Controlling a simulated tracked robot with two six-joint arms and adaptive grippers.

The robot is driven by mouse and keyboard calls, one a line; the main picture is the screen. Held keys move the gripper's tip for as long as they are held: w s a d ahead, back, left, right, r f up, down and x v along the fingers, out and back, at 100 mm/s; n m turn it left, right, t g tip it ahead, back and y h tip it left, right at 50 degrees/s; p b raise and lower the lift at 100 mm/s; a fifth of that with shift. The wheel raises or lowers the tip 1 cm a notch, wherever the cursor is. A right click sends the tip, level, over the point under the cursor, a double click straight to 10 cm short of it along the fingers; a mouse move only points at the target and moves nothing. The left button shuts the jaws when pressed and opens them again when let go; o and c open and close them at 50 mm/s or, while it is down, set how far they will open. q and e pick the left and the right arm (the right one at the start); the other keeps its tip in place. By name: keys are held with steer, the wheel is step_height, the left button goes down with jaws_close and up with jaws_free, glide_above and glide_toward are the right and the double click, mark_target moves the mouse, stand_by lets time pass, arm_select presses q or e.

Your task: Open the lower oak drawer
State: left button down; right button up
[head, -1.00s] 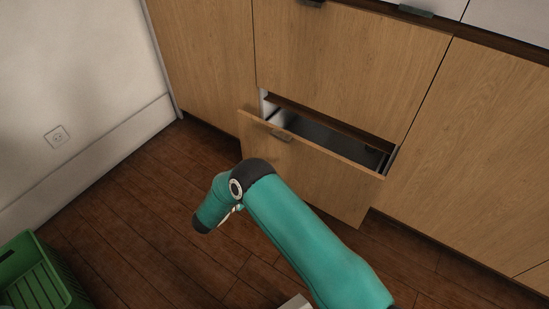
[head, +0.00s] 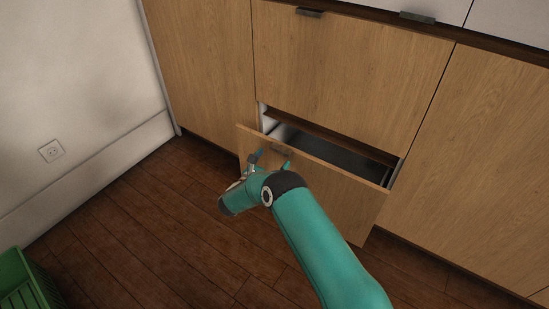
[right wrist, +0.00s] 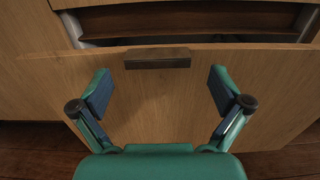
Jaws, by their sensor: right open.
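The lower oak drawer (head: 335,200) stands partly pulled out, with a dark gap behind its front. Its dark bar handle (head: 281,149) is near the top edge of the front. In the right wrist view the handle (right wrist: 157,58) lies ahead of and between the fingers, apart from them. My right gripper (head: 272,160) is open and empty in front of the drawer front, just below the handle; it also shows in the right wrist view (right wrist: 160,90). My left gripper is not in view.
An upper oak drawer front (head: 350,65) with a dark handle (head: 310,12) is closed above. Oak cabinet fronts flank it. A green crate (head: 25,285) stands on the floor at lower left. The wooden floor between is clear.

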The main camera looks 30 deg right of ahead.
steer(key=shift+x, duration=1.5)
steer(key=shift+c, duration=0.2)
